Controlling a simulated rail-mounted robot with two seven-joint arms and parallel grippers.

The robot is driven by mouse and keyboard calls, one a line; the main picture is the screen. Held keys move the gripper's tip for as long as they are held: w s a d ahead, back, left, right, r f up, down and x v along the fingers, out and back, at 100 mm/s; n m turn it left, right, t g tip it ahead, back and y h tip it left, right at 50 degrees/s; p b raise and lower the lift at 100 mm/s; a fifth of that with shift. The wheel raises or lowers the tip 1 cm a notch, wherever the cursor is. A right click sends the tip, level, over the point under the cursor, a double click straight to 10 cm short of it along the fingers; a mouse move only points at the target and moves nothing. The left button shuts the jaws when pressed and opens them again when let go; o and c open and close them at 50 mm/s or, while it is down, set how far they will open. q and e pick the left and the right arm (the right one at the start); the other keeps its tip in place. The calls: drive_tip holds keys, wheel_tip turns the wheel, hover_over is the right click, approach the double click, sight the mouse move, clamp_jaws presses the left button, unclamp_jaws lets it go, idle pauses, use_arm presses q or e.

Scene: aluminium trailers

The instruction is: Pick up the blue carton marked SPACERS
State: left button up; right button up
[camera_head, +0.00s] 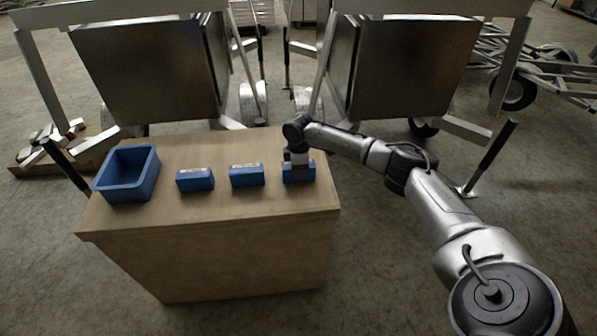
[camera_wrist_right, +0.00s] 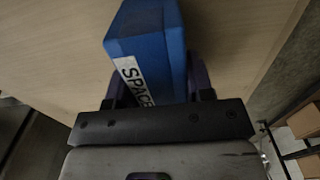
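The blue carton marked SPACERS (camera_head: 298,172) stands at the right end of the wooden table. In the right wrist view the blue carton (camera_wrist_right: 150,45) shows a white label reading "SPACE", the rest hidden by the gripper. My right gripper (camera_head: 297,158) is down over this carton from above. In the right wrist view the dark fingers of my right gripper (camera_wrist_right: 160,88) lie on either side of the carton, very close to its sides. I cannot tell whether they press on it. The carton appears to rest on the table. My left gripper is not in view.
Two similar blue cartons with white labels, one in the middle (camera_head: 246,175) and one further left (camera_head: 195,180), stand in a row. An open blue bin (camera_head: 127,190) is at the table's left end. The wooden table (camera_head: 230,212) is otherwise clear. Aluminium trailers (camera_head: 150,70) stand behind.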

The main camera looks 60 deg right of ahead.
drive_tip(key=c, duration=0.4)
drive_tip(key=shift+c, duration=0.4)
drive_tip(key=shift+r, duration=0.15)
